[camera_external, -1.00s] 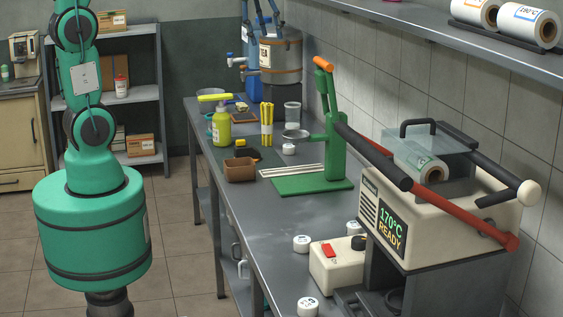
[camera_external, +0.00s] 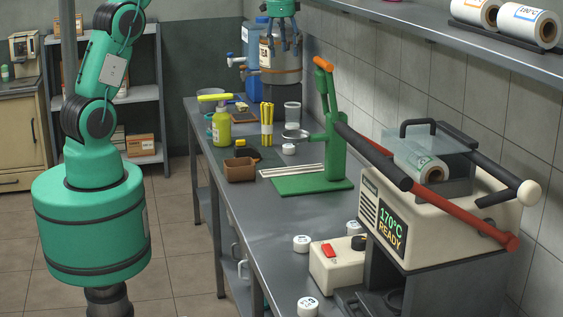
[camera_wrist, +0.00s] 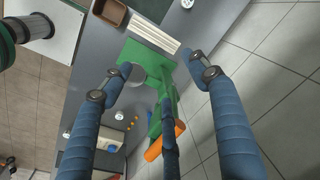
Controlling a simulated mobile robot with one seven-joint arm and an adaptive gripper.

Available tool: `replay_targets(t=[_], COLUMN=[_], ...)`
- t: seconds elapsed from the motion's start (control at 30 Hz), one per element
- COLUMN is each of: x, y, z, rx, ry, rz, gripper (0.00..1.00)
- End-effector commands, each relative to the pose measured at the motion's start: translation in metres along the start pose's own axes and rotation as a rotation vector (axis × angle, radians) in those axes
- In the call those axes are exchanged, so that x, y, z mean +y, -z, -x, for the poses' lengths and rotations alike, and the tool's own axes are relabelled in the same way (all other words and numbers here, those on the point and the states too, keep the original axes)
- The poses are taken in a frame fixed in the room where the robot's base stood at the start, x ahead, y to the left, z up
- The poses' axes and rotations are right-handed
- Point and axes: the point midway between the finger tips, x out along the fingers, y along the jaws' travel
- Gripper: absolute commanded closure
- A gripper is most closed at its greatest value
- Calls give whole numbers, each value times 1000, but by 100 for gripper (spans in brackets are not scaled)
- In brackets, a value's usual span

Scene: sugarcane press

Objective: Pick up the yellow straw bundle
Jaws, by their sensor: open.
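The yellow straw bundle (camera_external: 267,125) stands upright on the grey workbench, between the yellow-green pump bottle (camera_external: 222,126) and a clear cup (camera_external: 292,114). My gripper (camera_external: 285,46) is open and empty, with its blue fingers spread and pointing down. In the external view it appears above and slightly right of the bundle, in front of the dispenser, clearly apart from the bundle. In the wrist view my gripper (camera_wrist: 160,68) has its fingers spread over the green press. I cannot make out the bundle for certain in the wrist view.
The green press (camera_external: 325,160) with its orange-tipped lever stands right of the bundle. A brown box (camera_external: 239,170) and white strips (camera_external: 291,172) lie nearer. A dispenser (camera_external: 280,75) stands behind. The sealing machine (camera_external: 430,215) fills the near right; bench (camera_external: 255,215) at front left is clear.

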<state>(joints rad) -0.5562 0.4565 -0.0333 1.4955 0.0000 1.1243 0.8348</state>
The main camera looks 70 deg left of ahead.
Motion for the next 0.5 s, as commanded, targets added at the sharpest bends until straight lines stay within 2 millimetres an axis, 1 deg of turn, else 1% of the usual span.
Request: replay_targets(t=[0.03, 0.1, 0.37, 0.5], x=[-14, -32, -97, -129], y=[-1, -3, -12, -18], z=[-11, -24, -75, -103], rx=[-7, -15, -34, -42], ry=[-6, -13, -31, -38], rz=[0, -3, 2, 14], gripper=[40, 40, 40, 40])
